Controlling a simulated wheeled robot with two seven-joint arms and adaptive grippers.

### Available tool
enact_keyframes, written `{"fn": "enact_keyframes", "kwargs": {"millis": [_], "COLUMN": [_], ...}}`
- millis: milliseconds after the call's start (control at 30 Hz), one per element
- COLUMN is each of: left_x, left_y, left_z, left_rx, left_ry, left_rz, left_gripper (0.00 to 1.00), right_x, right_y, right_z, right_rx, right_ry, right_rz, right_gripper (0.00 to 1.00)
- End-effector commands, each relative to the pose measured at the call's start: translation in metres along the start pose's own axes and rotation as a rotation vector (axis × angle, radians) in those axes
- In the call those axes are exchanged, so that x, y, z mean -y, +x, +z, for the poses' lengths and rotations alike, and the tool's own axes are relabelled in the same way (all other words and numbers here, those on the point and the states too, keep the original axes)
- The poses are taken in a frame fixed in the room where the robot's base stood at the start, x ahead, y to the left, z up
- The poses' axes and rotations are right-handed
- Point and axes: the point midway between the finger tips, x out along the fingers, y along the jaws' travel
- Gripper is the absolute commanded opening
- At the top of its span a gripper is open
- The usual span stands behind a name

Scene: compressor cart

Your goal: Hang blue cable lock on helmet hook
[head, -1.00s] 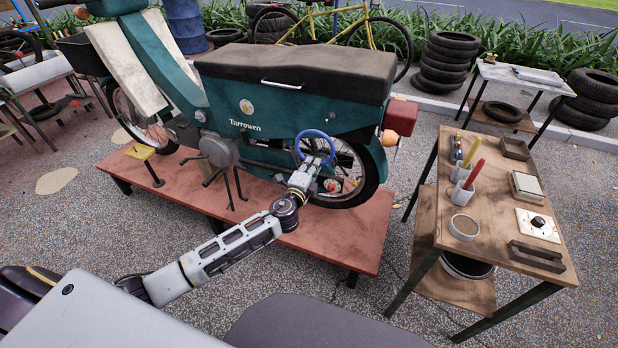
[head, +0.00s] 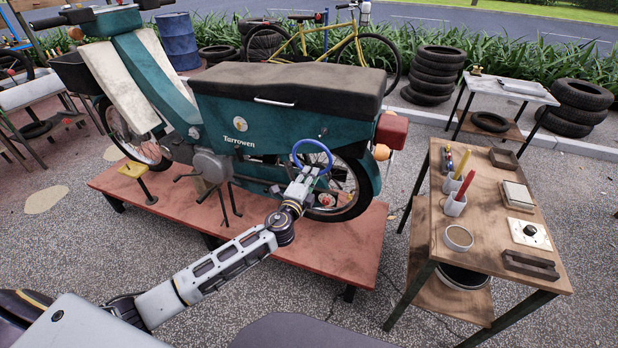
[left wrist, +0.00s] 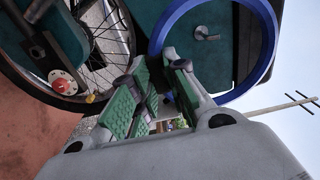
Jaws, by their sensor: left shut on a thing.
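The blue cable lock (head: 312,141) is a ring held upright by my left gripper (head: 308,173) beside the teal rear side panel of the moped (head: 270,118). In the left wrist view, the ring (left wrist: 268,55) extends up and right from my left gripper (left wrist: 160,82), whose green-padded fingers are shut on its lower left part. A small grey hook-like fitting (left wrist: 207,34) on the teal panel shows through the ring and may be the helmet hook. The ring appears apart from it; the depth between them is unclear. My right gripper is not in view.
The moped stands on a low red platform (head: 330,262). Its rear wheel (left wrist: 95,50) is close to the left gripper. A wooden bench (head: 480,225) with cups and small parts stands to the right. Paved ground lies between bench and platform.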

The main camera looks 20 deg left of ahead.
Motion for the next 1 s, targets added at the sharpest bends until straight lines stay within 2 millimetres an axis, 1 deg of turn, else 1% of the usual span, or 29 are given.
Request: {"fn": "enact_keyframes", "kwargs": {"millis": [1000], "left_x": [-0.002], "left_y": [0.036], "left_z": [0.000], "left_rx": [0.000], "left_ry": [0.000], "left_rz": [-0.003], "left_gripper": [0.00], "right_x": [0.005], "right_y": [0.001], "right_z": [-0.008], "right_rx": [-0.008], "right_ry": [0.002], "right_rz": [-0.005], "right_gripper": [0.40]}}
